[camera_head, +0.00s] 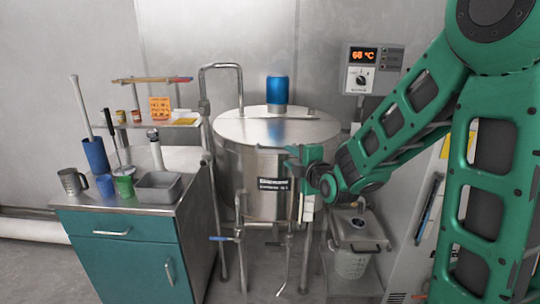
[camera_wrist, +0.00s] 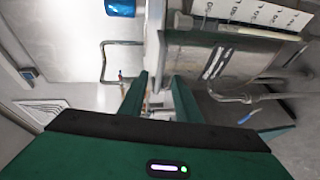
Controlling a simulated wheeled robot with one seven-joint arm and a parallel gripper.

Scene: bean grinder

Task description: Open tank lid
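The tank (camera_head: 262,190) is a steel cylinder on legs with a dark label on its front. Its round lid (camera_head: 240,128) lies flat on top, closed, with a blue cylinder (camera_head: 277,90) standing on it. My gripper (camera_head: 303,165) is at the tank's front right, a little below the lid rim. In the wrist view, which is turned sideways, the gripper fingers (camera_wrist: 162,98) are apart with nothing visible between them. The lid edge (camera_wrist: 154,38) shows ahead of the fingers, with the tank wall (camera_wrist: 190,60) to its right. I cannot tell whether the fingers touch the tank.
A teal cabinet (camera_head: 130,255) with cups and a grey tray (camera_head: 158,187) stands left of the tank. A bent pipe (camera_head: 221,66) rises beside the lid. A temperature box (camera_head: 372,69) is on the wall. A lidded container (camera_head: 353,259) stands below my arm.

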